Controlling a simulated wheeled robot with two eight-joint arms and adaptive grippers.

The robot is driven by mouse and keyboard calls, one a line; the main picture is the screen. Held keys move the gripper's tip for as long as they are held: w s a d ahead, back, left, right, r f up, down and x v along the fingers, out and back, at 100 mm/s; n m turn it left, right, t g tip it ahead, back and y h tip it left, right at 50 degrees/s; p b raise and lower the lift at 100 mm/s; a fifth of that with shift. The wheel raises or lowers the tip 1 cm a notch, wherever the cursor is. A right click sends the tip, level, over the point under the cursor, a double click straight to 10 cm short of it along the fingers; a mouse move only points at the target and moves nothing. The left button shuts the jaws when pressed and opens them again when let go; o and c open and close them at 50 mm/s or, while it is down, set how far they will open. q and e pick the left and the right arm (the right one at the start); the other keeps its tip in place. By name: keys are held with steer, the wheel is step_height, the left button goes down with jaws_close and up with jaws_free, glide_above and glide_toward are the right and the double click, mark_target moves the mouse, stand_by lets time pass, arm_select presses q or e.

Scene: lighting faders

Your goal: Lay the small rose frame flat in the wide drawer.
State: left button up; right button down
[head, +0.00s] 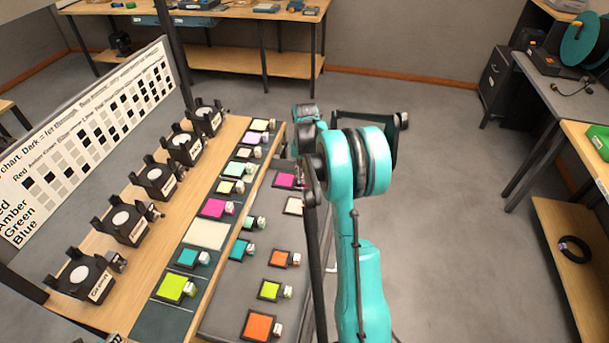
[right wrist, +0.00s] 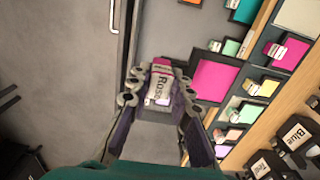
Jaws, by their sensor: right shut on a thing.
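The small rose frame (right wrist: 213,78) has a magenta square in a dark border, with a tag reading "Rose" (right wrist: 161,84). In the right wrist view, my right gripper (right wrist: 160,95) is shut on this tag, and the frame reaches out to the right of the fingers. In the head view the frame (head: 285,180) shows left of my arm, over the wide drawer (head: 220,290). It looks about flat; whether it touches the drawer floor I cannot tell. The drawer is pulled open. My arm hides much of the gripper in the head view.
Other frames lie in the drawer, among them a pale one (head: 293,205) and an orange one (head: 260,326). A magenta frame (head: 213,208) and others lie on the dark strip along the bench. Black lamp units (head: 128,225) line the bench.

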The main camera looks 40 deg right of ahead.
steer(key=shift+a+f+b, duration=0.1)
steer(key=shift+f+b, duration=7.9)
steer(key=shift+f, duration=6.5)
steer(key=shift+f, duration=1.3)
steer(key=c, duration=1.3)
jaws_free()
step_height(320, 180, up, 19)
steer(key=p, duration=0.4)
steer(key=shift+p, duration=0.35)
